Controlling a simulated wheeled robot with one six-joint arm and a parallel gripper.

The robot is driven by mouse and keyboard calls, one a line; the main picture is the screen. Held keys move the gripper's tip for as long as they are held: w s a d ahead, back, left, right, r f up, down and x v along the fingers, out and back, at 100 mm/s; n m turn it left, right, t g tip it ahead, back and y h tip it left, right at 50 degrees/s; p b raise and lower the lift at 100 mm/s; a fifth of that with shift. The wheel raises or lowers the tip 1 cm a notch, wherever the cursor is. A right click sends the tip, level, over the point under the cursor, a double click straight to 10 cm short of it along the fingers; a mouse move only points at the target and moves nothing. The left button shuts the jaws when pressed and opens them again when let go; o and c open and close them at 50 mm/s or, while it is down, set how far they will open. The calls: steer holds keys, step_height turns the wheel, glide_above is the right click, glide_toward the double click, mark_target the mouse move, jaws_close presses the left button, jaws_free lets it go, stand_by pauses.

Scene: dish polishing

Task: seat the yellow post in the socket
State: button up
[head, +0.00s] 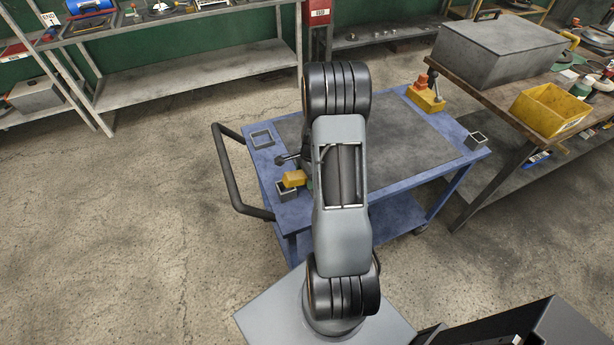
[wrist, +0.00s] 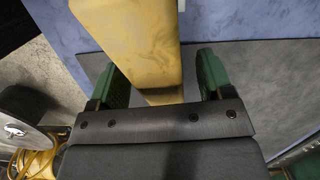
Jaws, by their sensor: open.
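The yellow post (head: 294,179) shows in the head view at the near left corner of the blue cart, beside my arm. A dark square socket (head: 286,192) shows at its lower left; I cannot tell whether the post is inside it, above it or only beside it. In the wrist view the post (wrist: 135,40) is large and runs between the two green fingers of my gripper (wrist: 164,75). The fingers are open, with a visible gap on both sides of the post. The post's lower end is hidden behind the gripper body. In the head view my arm hides most of the gripper.
The blue cart (head: 403,189) has a dark grey mat (head: 410,150) and more square frames at its far left (head: 262,138) and right (head: 478,139) corners. A yellow block with an orange knob (head: 426,96) stands at the far edge. A workbench (head: 500,100) adjoins the right side.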

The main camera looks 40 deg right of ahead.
steer(key=c, duration=1.3)
steer(key=shift+r, duration=0.15)
steer(key=shift+r, duration=0.25)
step_height(320, 180, up, 3)
steer(key=shift+w+f+b, duration=0.1)
steer(key=shift+f+b, duration=0.1)
steer(key=shift+b, duration=0.4)
steer(key=w+a+r+b, duration=0.1)
steer(key=w+a+r, duration=0.3)
steer(key=a+r, duration=0.1)
steer(key=w+a+r+b, duration=0.1)
steer(key=w+a+r, duration=0.3)
steer(key=w+a, duration=0.1)
steer(key=shift+w+a+r, duration=0.15)
steer(key=shift+w+r, duration=0.1)
steer(key=shift+r, duration=0.1)
